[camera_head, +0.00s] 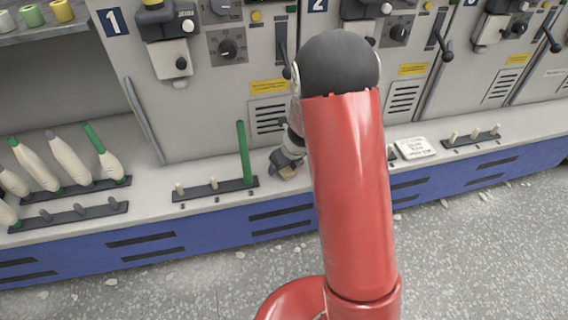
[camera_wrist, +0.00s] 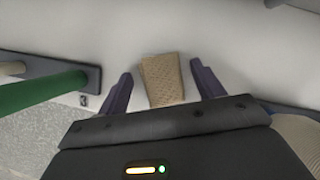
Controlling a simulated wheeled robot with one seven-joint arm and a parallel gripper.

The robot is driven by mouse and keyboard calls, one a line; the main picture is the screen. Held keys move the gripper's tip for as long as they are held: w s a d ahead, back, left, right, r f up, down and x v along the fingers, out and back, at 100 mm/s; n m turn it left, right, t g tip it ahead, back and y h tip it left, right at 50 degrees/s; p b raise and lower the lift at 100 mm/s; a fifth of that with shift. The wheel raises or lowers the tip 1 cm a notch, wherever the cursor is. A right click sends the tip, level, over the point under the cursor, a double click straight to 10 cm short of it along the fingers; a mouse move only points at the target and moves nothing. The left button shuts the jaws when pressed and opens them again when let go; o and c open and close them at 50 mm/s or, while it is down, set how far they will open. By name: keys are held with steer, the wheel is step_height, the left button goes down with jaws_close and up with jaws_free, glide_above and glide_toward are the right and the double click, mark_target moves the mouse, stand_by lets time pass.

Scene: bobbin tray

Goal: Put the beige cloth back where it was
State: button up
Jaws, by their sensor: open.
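The beige cloth (camera_wrist: 162,80) lies folded on the pale machine ledge. In the wrist view it sits between the two spread fingers of my gripper (camera_wrist: 160,88), with a gap on each side. In the head view only a small part of the cloth (camera_head: 288,172) shows just below my gripper (camera_head: 283,163), to the right of the green-tube rack. My gripper is open and points down at the ledge. My red arm hides the ledge to the right of it.
A black peg rack (camera_head: 214,190) with an upright green tube (camera_head: 243,152) stands just left of my gripper. White bobbins with green tips stand further left. A white printed pad (camera_head: 411,149) and another peg rack (camera_head: 471,138) lie to the right of my arm.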

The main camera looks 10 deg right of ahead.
steer(key=s+r+n+p, duration=0.2)
steer(key=s+r+n, duration=0.15)
steer(key=r, duration=0.55)
steer(key=s+r+n+p, duration=0.1)
steer(key=s+r+n, duration=0.3)
steer(key=r, duration=0.6)
steer(key=s+r+n+h, duration=0.1)
steer(key=s+r+n, duration=0.4)
steer(key=s+n, duration=0.5)
steer(key=s+r+n+t, duration=0.1)
steer(key=s+r+n, duration=0.4)
steer(key=s+n, duration=0.6)
steer(key=n, duration=0.3)
steer(key=shift+s+r+h, duration=0.25)
steer(key=shift+h, duration=0.15)
steer(key=shift+c, duration=0.5)
